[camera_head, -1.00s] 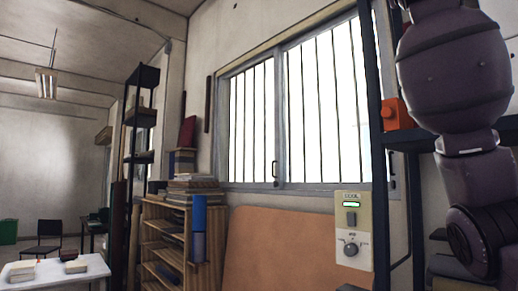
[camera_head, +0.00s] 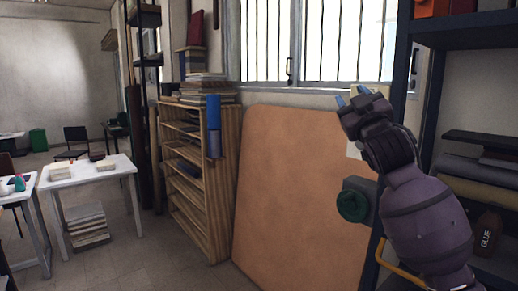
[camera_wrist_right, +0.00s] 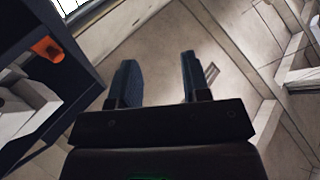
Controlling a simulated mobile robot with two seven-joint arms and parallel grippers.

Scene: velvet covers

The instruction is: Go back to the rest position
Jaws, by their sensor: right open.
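My right gripper (camera_head: 350,97) is raised at the right of the head view, in front of the wall below the barred window. In the right wrist view its two dark blue fingers (camera_wrist_right: 157,82) stand apart with nothing between them. My left gripper is in neither view. A pale wall panel (camera_head: 353,150) is mostly hidden behind my right gripper.
A dark shelf unit (camera_head: 470,40) stands close to my right arm, with a glue bottle (camera_head: 486,232) on it. A brown board (camera_head: 300,190) leans on the wall beside a wooden bookcase (camera_head: 218,190). White tables (camera_head: 120,166) stand at left. Floor between is clear.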

